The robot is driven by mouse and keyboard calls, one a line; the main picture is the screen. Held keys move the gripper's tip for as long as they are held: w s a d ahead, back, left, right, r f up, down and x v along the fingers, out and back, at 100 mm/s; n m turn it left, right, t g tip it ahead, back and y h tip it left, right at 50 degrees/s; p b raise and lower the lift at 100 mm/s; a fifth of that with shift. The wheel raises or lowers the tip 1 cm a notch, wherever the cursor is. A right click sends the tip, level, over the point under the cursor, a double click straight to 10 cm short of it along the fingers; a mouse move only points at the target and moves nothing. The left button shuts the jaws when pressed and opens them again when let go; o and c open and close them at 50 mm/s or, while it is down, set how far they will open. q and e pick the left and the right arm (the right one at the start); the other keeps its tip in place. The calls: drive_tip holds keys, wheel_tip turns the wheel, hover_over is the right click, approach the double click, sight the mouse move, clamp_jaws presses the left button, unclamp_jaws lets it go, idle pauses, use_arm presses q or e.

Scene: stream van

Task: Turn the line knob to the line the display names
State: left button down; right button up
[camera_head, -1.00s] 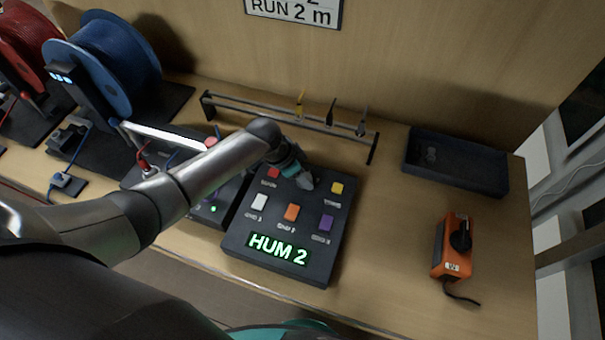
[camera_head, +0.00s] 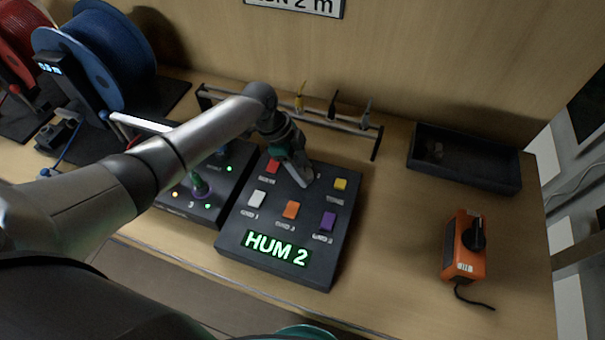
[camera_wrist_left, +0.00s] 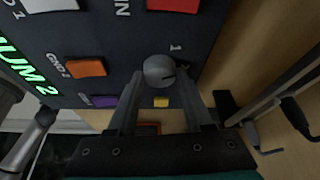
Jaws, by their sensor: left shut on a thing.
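The dark panel (camera_head: 250,222) has a lit green display (camera_head: 276,248) that reads HUM 2. My left gripper (camera_head: 306,180) reaches down to the panel's far edge, between the red button (camera_head: 272,166) and the yellow button (camera_head: 340,184). In the left wrist view, a round grey knob (camera_wrist_left: 159,70) sits between the fingertips of this gripper (camera_wrist_left: 158,80), which is shut on it. A dark pointer mark shows on the knob, and a "1" is printed beside it. The other line marks around the knob are hidden or unreadable. My right gripper is not in view.
White, orange and purple buttons sit on the panel. A second dark box (camera_head: 233,163) with small lights is left of it. A tool rack (camera_head: 375,148) stands behind, a black tray (camera_head: 464,180) at the back right, an orange device (camera_head: 463,262) at right. Bench between is clear.

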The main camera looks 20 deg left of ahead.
use_arm(q)
drive_tip(key=shift+w+m+g+b, duration=0.15)
drive_tip(key=shift+m+g+b, duration=0.65)
drive_tip(key=shift+m+b, duration=1.15)
drive_tip(key=shift+m, duration=0.35)
drive_tip(key=shift+c, duration=1.6)
unclamp_jaws()
drive_tip(key=shift+r, duration=0.1)
drive_tip(key=p+v, duration=0.1)
drive_tip(key=v, duration=1.4)
drive_tip(key=shift+p, duration=0.4)
drive_tip(key=shift+d, duration=0.15)
